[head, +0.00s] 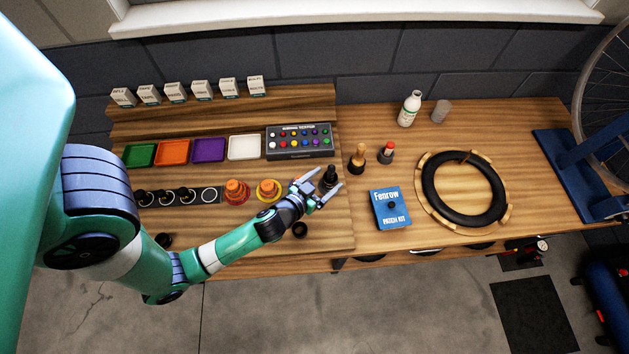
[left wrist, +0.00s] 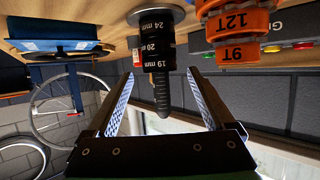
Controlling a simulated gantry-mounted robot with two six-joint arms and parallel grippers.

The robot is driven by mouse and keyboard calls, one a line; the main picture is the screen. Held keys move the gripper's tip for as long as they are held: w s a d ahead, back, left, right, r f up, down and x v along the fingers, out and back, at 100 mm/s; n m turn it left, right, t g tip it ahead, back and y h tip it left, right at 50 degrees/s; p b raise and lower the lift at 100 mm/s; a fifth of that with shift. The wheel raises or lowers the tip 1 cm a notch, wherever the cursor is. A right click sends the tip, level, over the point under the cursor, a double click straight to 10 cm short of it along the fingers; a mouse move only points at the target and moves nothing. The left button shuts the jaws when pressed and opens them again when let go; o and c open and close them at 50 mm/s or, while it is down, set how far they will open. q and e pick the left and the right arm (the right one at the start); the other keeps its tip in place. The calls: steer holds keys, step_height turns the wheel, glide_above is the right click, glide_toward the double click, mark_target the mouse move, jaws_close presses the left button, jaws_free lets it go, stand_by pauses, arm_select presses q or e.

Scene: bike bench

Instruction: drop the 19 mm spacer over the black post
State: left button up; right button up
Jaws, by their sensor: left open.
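The black post (left wrist: 162,98) stands on the bench with a stack of black spacers around it. In the left wrist view, which shows the bench upside down, the labels read 24 mm, 20 mm (left wrist: 157,46) and 19 mm. The 19 mm spacer (left wrist: 157,62) is outermost, around the post against the 20 mm one, and the post's tip sticks out beyond it. My left gripper (head: 327,178) is open, its fingers on either side of the post with gaps to the spacer. In the head view its fingers partly cover the post. My right gripper is not in view.
Orange cogs (head: 236,191) on a stand and another orange stack (head: 268,188) are left of the post. A black ring (head: 299,230) lies near the front edge. The tester box (head: 300,141) is behind; the blue patch kit (head: 390,208) is right.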

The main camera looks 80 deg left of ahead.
arm_select(q)
steer(key=b+v, duration=0.1)
steer(key=v, duration=0.9)
steer(key=shift+b, duration=0.35)
steer(key=shift+r, duration=0.1)
